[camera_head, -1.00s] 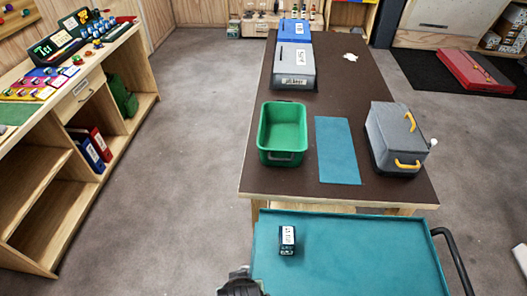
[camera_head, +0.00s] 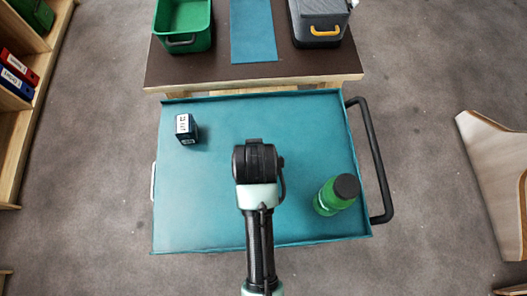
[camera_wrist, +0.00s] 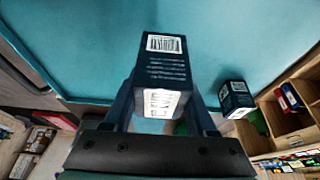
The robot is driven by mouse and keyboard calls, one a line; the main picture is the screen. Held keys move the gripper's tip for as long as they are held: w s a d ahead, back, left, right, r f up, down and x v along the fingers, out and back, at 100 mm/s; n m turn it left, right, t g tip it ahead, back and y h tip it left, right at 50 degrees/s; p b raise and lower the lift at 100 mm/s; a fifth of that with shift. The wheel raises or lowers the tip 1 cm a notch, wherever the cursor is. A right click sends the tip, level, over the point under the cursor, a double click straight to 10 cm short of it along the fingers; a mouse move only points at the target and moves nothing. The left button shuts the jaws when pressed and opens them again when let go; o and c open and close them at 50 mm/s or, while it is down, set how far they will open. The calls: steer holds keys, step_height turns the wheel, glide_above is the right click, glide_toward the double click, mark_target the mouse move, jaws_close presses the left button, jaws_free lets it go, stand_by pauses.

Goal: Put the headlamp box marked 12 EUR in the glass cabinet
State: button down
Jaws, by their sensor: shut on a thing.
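My gripper (camera_wrist: 160,88) is shut on a dark headlamp box (camera_wrist: 155,73), which has white labels and a barcode, in the wrist view. The label print is too small to read a price. A second dark box (camera_head: 187,130) with a white label stands on the teal cart top at its upper left; it also shows in the wrist view (camera_wrist: 236,98), apart from the held one. In the head view my wrist (camera_head: 257,162) is over the middle of the cart and hides the fingers and held box. No glass cabinet is in view.
The teal cart top (camera_head: 225,215) carries a green bottle (camera_head: 337,194) at its right, near the black handle (camera_head: 375,160). A brown table (camera_head: 215,70) beyond bears a green bin (camera_head: 182,22), a teal mat (camera_head: 252,30) and a grey case (camera_head: 320,22). Shelves stand at left.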

step_height(320, 180, down, 2)
steer(key=shift+a+f, duration=0.1)
steer(key=shift+a, duration=0.05)
steer(key=shift+f, duration=1.9)
steer(key=shift+f, duration=0.1)
steer(key=shift+c, duration=1)
jaws_free()
